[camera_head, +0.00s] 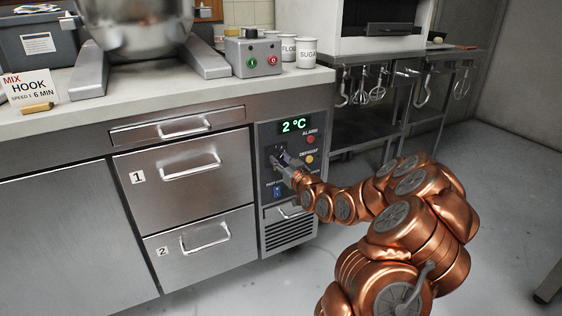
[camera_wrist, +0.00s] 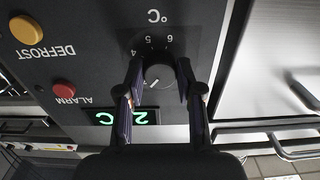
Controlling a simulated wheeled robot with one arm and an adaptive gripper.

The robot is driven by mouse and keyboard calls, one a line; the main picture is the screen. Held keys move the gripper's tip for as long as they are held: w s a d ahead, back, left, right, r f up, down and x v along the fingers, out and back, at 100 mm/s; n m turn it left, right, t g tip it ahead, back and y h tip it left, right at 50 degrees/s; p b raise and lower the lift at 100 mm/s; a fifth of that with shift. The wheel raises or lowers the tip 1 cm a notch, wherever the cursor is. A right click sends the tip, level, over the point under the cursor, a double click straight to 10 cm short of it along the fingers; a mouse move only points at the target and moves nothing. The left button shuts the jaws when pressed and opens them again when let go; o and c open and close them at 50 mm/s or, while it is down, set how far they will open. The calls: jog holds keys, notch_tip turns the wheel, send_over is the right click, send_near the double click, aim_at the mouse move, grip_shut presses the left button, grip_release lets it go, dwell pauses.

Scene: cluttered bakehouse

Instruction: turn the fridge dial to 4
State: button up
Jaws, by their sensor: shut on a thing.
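The fridge dial (camera_wrist: 159,77) is a dark round knob on the control panel, seen upside down in the wrist view. The numbers 4, 5 and 6 show around its edge under a °C mark; other numbers are hidden by my fingers. A pale line on the knob points down-left in that view, away from the 4; the number there is hidden. My gripper (camera_wrist: 161,68) has one finger on each side of the knob and is shut on it. In the head view my gripper (camera_head: 284,161) reaches the panel (camera_head: 268,212) and hides most of the dial.
A green display (camera_head: 294,126) above the dial reads 2 °C. The red alarm button (camera_head: 310,139) and orange defrost button (camera_head: 309,159) sit close beside my gripper. A blue switch (camera_head: 277,191) is below. Drawer handles (camera_head: 189,170) stick out on the left.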

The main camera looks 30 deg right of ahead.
jog(key=m+p, duration=0.2)
jog(key=shift+r+m, duration=0.2)
jog(key=shift+m, duration=0.2)
jog(key=m+p, duration=0.2)
jog(key=m, duration=0.2)
jog(key=shift+m+p, duration=0.3)
jog(key=shift+p, duration=0.1)
jog(key=m+p, duration=0.1)
jog(key=m, duration=0.3)
jog(key=shift+f+m, duration=0.1)
jog(key=shift+m, duration=2)
jog(key=o, duration=1.2)
jog(key=shift+c, duration=0.2)
